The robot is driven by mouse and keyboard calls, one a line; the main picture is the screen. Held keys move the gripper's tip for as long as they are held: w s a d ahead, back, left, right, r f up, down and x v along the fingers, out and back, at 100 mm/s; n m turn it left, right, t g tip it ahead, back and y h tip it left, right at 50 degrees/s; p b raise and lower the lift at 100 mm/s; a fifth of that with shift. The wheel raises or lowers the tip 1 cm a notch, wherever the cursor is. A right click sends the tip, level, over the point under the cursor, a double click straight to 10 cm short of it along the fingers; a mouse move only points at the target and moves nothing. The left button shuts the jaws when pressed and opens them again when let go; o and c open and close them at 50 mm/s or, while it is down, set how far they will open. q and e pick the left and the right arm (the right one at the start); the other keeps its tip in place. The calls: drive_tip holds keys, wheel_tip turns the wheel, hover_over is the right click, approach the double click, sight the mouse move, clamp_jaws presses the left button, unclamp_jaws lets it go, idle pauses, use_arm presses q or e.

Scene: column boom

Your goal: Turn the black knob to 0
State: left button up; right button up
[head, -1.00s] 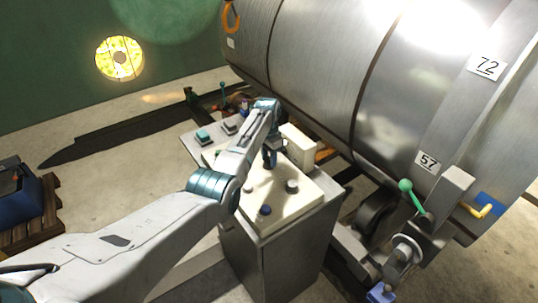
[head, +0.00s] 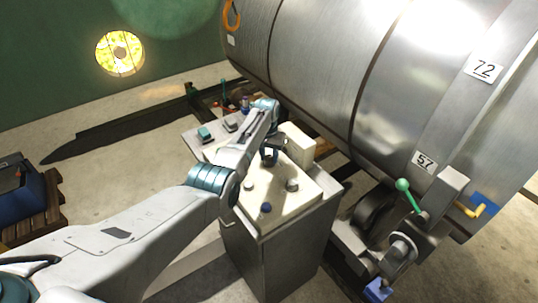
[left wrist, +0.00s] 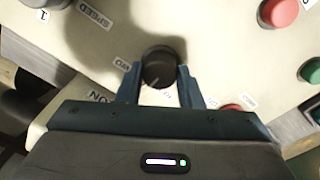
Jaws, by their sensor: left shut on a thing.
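The black knob (left wrist: 159,66) shows in the left wrist view between the two fingers of my left gripper (left wrist: 160,84). The fingers are shut on its sides. In the head view my left gripper (head: 269,155) reaches down onto the cream control panel (head: 268,196), and the knob is mostly hidden there. My right gripper is not in view.
In the left wrist view a red button (left wrist: 279,13), a green button (left wrist: 311,71) and another knob by the SPEED label (left wrist: 95,16) stand around. A cream box (head: 299,144) stands close to my gripper. A large steel cylinder (head: 320,75) rises behind the panel.

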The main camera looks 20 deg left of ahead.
sight(268, 157)
use_arm(q)
drive_tip(key=o, duration=1)
drive_tip(key=shift+r, duration=0.1)
drive_tip(key=r+b, duration=0.1)
drive_tip(key=r, duration=0.4)
drive_tip(key=r+b, duration=0.1)
drive_tip(key=r, duration=0.4)
drive_tip(key=shift+a+r+b, duration=0.2)
drive_tip(key=shift+r+b, duration=0.15)
